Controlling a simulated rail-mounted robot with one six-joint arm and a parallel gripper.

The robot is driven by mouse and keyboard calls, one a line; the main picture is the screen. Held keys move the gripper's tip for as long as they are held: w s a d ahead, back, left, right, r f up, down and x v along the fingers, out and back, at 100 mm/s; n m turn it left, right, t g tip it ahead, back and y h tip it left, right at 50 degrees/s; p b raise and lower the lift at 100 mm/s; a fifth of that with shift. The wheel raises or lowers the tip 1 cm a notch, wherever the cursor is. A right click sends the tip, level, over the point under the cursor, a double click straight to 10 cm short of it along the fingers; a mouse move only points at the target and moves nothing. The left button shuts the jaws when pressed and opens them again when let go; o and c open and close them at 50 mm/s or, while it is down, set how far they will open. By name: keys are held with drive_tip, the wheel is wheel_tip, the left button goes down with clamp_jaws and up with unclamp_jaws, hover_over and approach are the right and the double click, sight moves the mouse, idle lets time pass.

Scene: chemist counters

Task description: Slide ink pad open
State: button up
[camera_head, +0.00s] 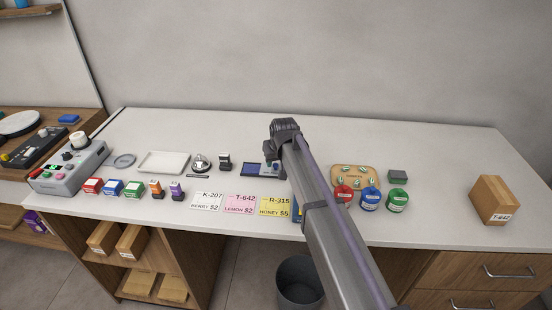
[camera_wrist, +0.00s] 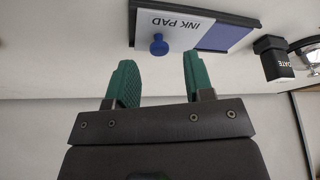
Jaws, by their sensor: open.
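The ink pad's white lid (camera_wrist: 178,22), lettered INK PAD, lies in a dark tray in the wrist view. A round blue knob (camera_wrist: 158,45) stands at the lid's edge nearest my gripper. A strip of blue pad (camera_wrist: 226,36) shows uncovered to the right of the lid. My gripper (camera_wrist: 158,62) has its two green fingers apart and empty; the knob appears just beyond the gap between their tips, not visibly touched. In the head view the ink pad (camera_head: 254,169) sits mid-counter, its right end partly hidden by my arm.
A black DATE stamp (camera_wrist: 273,55) stands close beside the pad; the head view shows a dark stamp (camera_head: 224,161) and a bell (camera_head: 201,163) left of it. Price cards (camera_head: 240,204) lie in front. A wooden tray (camera_head: 369,170) and coloured jars (camera_head: 370,199) are to the right.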

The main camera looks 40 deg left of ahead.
drive_tip(key=p+v, duration=0.6)
drive_tip(key=v, duration=0.2)
drive_tip(key=shift+r, duration=0.1)
drive_tip(key=s+d+m+g+h, duration=0.1)
drive_tip(key=s+d+m, duration=0.2)
drive_tip(key=d, duration=1.8)
drive_tip(key=s+d+f+m+h, duration=0.1)
drive_tip(key=s+d+m, duration=0.2)
drive_tip(key=d, duration=1.8)
drive_tip(key=s+d+m+g+h, duration=0.1)
drive_tip(key=s+d+m, duration=0.3)
drive_tip(key=d, duration=1.8)
drive_tip(key=shift+f+m+g+h, duration=0.15)
drive_tip(key=shift+m+g+h, duration=0.15)
drive_tip(key=shift+m, duration=0.2)
